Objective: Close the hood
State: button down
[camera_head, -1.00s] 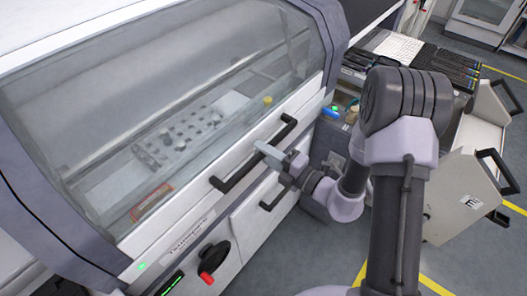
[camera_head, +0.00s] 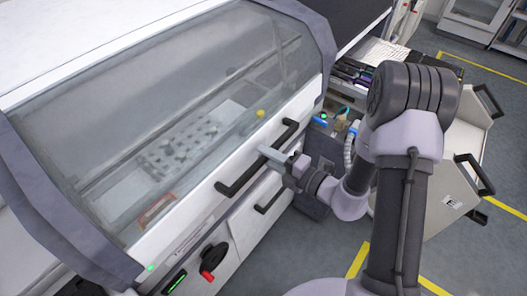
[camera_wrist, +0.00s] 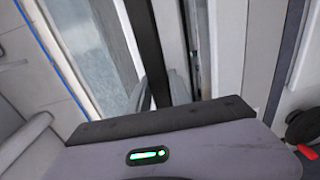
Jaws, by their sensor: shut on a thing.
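The hood (camera_head: 190,120) is a large clear pane in a grey and white frame on the front of the machine. It looks lowered; I cannot tell whether a small gap remains at its edge. Its black bar handle (camera_head: 238,180) runs along the white front strip. My gripper (camera_head: 271,153) is shut on the middle of this handle. In the wrist view the handle (camera_wrist: 148,35) is a dark upright bar passing between the fingers of my gripper (camera_wrist: 158,92). The fingertips' contact is partly hidden by the gripper body.
A second black handle (camera_head: 268,195) sits on the panel below. A red and black knob (camera_head: 212,258) is at the lower front. A beige trolley (camera_head: 452,190) with black handles stands at the right. Grey floor with yellow lines is open at the lower right.

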jog(key=shift+s+d+r, duration=0.15)
jog(key=shift+r, duration=0.2)
jog(key=shift+f, duration=0.3)
jog(key=c, duration=1.2)
grip_release()
jog(key=p+v, duration=0.1)
jog(key=v, duration=1.6)
jog(key=shift+p, duration=0.3)
jog(key=shift+d+r, duration=0.1)
jog(key=shift+r, duration=0.05)
